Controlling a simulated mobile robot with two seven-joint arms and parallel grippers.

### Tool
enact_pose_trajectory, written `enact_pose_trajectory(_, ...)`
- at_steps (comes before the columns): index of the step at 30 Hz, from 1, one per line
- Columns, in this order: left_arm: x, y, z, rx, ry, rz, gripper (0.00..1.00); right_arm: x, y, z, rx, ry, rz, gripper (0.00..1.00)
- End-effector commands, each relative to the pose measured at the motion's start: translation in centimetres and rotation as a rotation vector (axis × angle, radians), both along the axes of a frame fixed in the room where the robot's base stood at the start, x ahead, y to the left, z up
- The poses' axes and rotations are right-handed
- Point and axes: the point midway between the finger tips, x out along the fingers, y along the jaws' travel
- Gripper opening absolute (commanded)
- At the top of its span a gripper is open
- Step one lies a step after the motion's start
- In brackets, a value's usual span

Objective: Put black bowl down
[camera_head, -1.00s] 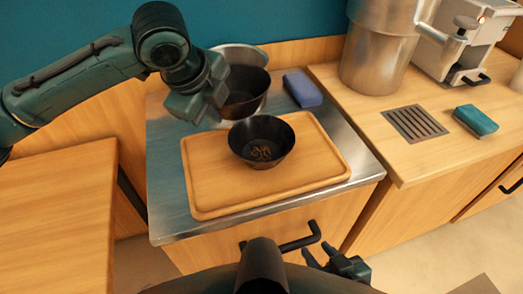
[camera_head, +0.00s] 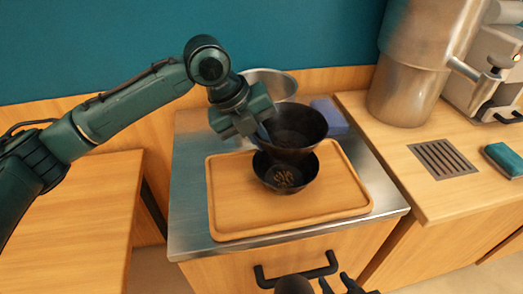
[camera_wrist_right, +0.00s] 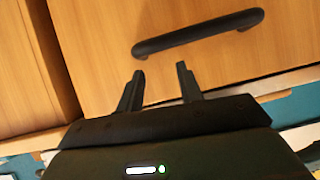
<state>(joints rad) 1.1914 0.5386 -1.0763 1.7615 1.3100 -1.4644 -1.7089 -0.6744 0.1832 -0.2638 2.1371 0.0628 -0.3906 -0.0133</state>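A black bowl (camera_head: 299,128) is held by its left rim in my left gripper (camera_head: 262,132), which is shut on it. It hangs tilted over a second black bowl (camera_head: 284,180) that stands upright on a wooden tray (camera_head: 238,212). Some thin brownish bits lie in the lower bowl. The held bowl hides the back of the lower one; whether they touch I cannot tell. My right gripper is low at the front, and in the right wrist view (camera_wrist_right: 160,88) its fingers are apart and empty, facing a drawer front.
A metal bowl (camera_head: 272,82) and a blue block (camera_head: 330,116) stand behind the tray on the steel counter (camera_head: 190,195). The right counter holds a large metal pot (camera_head: 402,85), a grate (camera_head: 442,158) and a teal sponge (camera_head: 503,160). A black handle (camera_wrist_right: 198,34) juts from the drawer.

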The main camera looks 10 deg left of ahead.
Motion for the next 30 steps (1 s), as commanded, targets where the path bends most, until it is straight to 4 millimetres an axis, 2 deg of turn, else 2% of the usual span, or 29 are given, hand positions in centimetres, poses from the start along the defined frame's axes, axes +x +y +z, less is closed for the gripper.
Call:
enact_pose_trajectory(7,-0.1,0.0,-3.3,0.002,0.002,0.0,0.0,0.1,0.1,0.1,0.006,-0.002,-0.005,0.36)
enact_pose_trajectory(29,0.0,0.0,-4.5,0.001,0.0,0.0,0.0,0.1,0.0,0.3,0.001,-0.004,-0.003,0.36)
enact_pose_trajectory(30,-0.1,0.0,-4.5,0.002,0.001,0.0,0.06,0.1,0.0,0.3,-0.001,-0.004,-0.002,0.36)
